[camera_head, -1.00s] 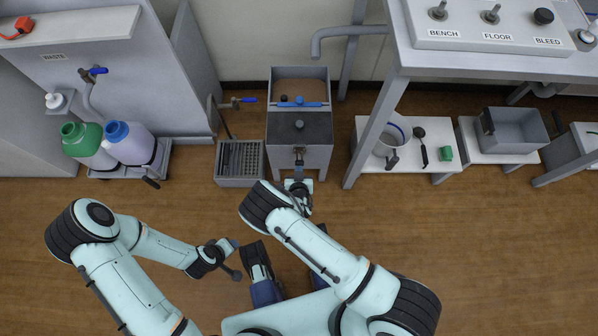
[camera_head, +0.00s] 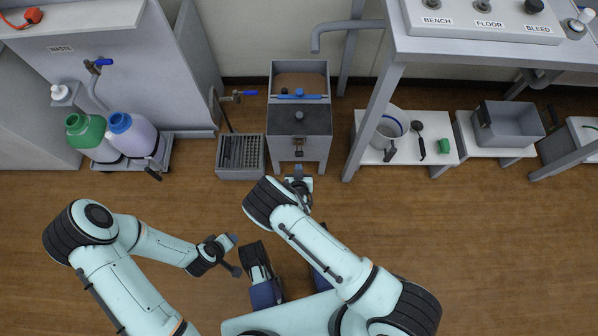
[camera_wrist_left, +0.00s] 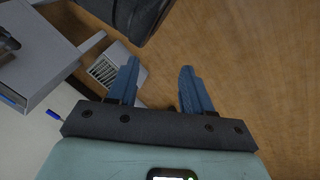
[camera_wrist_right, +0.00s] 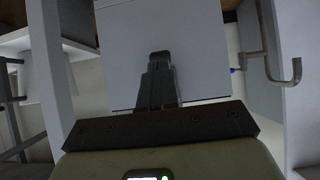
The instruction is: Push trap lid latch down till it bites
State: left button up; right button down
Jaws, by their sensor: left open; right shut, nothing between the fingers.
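The trap is a grey box (camera_head: 313,150) on the floor at centre, with a dark lid (camera_head: 310,127) bearing a round knob. Its small dark latch (camera_head: 299,153) lies at the lid's front edge, against the front wall. My right gripper (camera_head: 298,170) is shut and empty, just in front of the trap, with a small gap below the latch. In the right wrist view its closed fingers (camera_wrist_right: 158,72) point at the pale front wall; a dark piece at their tips may be the latch. My left gripper (camera_wrist_left: 158,85) is open and empty over the floor, well left of the trap.
A grey grated box (camera_head: 240,172) stands left of the trap. Green (camera_head: 84,132) and lilac (camera_head: 135,138) jugs stand further left. At right, a bench leg (camera_head: 375,115) and a low white stand (camera_head: 443,149) with a jug (camera_head: 398,116) are close. The floor in front is clear.

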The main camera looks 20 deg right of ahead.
pick_arm(q)
jog(key=shift+g+h, duration=0.3)
jog(key=shift+g, duration=0.3)
jog(key=s+r+p, duration=0.1)
jog(key=s+d+r, duration=0.1)
jog(key=s+d+p, duration=0.1)
jog(key=s, duration=0.1)
jog(key=shift+r+p, duration=0.3)
jog(key=shift+r, duration=0.1)
pick_arm(e)
jog(key=s+a+r, duration=0.2)
jog(key=s, duration=0.7)
jog(key=shift+s+a, duration=0.3)
jog(key=shift+a, duration=0.1)
jog(key=shift+r, duration=0.1)
